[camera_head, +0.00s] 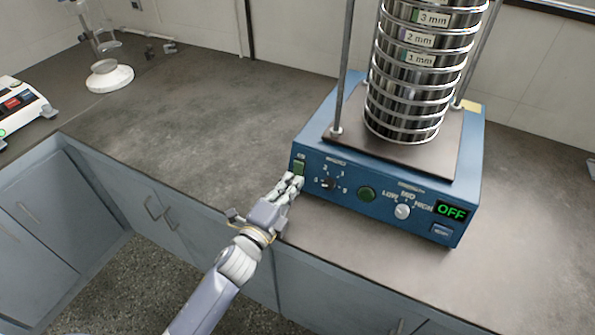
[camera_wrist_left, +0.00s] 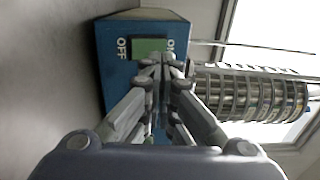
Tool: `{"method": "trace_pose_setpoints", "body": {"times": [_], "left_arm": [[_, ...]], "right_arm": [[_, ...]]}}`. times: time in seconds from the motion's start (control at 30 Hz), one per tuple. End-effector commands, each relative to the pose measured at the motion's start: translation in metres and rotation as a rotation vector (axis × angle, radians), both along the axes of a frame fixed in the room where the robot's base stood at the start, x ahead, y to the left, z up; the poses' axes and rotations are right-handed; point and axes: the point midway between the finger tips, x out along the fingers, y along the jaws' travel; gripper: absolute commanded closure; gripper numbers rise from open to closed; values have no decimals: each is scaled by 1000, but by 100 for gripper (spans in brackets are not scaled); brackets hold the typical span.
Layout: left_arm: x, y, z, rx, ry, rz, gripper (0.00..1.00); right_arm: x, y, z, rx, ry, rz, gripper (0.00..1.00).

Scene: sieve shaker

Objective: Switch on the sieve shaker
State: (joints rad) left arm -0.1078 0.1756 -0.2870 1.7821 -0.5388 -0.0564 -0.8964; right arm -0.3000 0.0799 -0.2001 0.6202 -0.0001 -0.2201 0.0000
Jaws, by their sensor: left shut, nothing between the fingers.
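The blue sieve shaker (camera_head: 384,214) stands on the grey bench with a stack of metal sieves (camera_head: 412,75) on its plate. Its small display (camera_head: 451,211) reads OFF in green. A green rocker switch (camera_head: 299,167) is at the left end of the front panel; in the left wrist view the switch (camera_wrist_left: 150,46) lies between the words OFF and ON. My left gripper (camera_head: 294,181) is shut and empty, its fingertips just below the switch in the head view. In the left wrist view the fingertips overlap the switch's lower edge near ON; I cannot tell whether they touch. My right gripper is not in view.
The panel also has a numbered dial (camera_head: 329,183), a round green button (camera_head: 367,194) and a LOW-MID-HIGH knob (camera_head: 402,211). A white-based glass stand (camera_head: 109,77) and a white device (camera_head: 20,106) are at the left. The bench left of the shaker is clear.

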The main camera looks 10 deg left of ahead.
Motion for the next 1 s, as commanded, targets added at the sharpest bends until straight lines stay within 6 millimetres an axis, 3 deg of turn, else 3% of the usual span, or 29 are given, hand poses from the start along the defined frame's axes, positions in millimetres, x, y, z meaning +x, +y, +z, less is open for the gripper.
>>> {"method": "trace_pose_setpoints", "body": {"times": [0.1,0.3,0.73,0.97,1.0], "left_arm": [[18,-6,2,0,-1,-1,100],[33,-10,1,0,0,-1,100],[36,-11,1,0,1,-1,100],[41,-12,9,13,47,-2,100],[41,-13,3,13,53,-3,100]], "right_arm": [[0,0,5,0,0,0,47],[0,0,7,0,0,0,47],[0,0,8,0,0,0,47],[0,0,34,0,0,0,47],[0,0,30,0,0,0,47]]}}
